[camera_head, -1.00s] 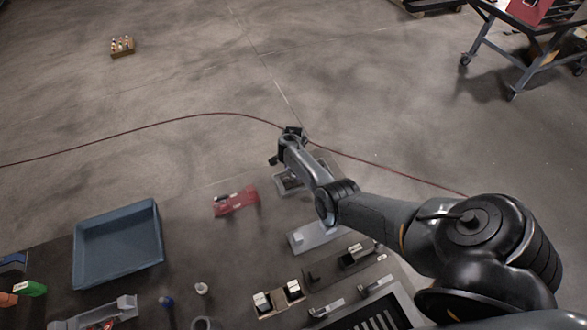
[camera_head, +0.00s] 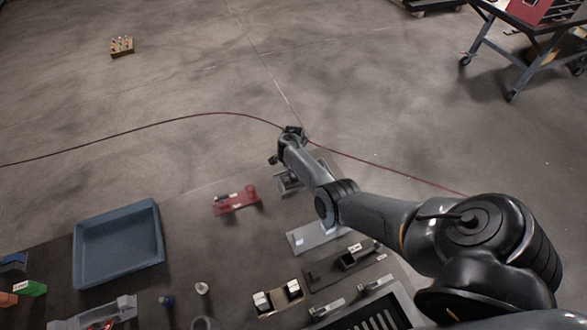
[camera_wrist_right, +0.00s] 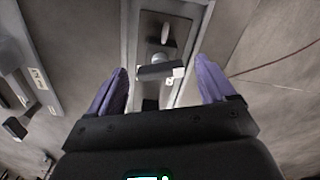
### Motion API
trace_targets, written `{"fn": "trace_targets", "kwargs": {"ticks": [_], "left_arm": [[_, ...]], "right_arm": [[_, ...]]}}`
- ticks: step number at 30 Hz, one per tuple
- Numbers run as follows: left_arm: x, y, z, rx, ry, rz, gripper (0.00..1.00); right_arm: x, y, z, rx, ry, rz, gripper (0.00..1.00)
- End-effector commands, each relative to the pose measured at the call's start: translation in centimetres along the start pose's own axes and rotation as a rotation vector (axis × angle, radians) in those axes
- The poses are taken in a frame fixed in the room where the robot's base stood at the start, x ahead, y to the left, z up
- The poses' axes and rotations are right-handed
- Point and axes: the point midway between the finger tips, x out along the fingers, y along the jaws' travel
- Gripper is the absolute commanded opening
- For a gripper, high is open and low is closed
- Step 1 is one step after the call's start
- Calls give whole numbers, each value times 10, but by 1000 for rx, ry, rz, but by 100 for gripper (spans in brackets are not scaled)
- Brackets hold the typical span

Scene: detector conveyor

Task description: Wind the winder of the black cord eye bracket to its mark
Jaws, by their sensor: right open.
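My right gripper (camera_head: 290,146) is over the far edge of the table, above a grey fixture (camera_head: 287,181) that the arm partly covers. In the right wrist view, my right gripper (camera_wrist_right: 163,88) is open, its two purple fingers apart with nothing held. Ahead, between the fingers, is a pale channel-like frame (camera_wrist_right: 203,20) with a dark plate inside. On it are a small upright oval piece (camera_wrist_right: 165,33), a round knob (camera_wrist_right: 158,58) and a short crosswise bar (camera_wrist_right: 155,72) with a white end. I cannot tell for sure which part is the winder, and no mark is readable. My left gripper is out of view.
A red bracket (camera_head: 236,203) and a blue tray (camera_head: 78,270) are to the left. A light grey plate (camera_head: 305,240), a dark fixture (camera_head: 322,276) and two black-and-white blocks (camera_head: 277,297) stand nearer. A thin red cable (camera_head: 190,117) crosses the floor beyond.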

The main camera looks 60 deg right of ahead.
Motion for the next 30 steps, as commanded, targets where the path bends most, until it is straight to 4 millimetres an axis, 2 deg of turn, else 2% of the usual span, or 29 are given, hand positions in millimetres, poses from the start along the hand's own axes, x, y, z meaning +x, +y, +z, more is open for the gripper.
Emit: {"fn": "trace_targets", "kwargs": {"ticks": [5,19,24,30], "left_arm": [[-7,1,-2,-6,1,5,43],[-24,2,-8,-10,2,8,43],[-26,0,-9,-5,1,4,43],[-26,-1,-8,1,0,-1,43]], "right_arm": [[-17,0,0,-1,2,-2,83],[-91,0,-1,0,4,-2,83],[-104,0,0,-1,1,0,83],[-107,0,0,-1,0,0,83]]}}
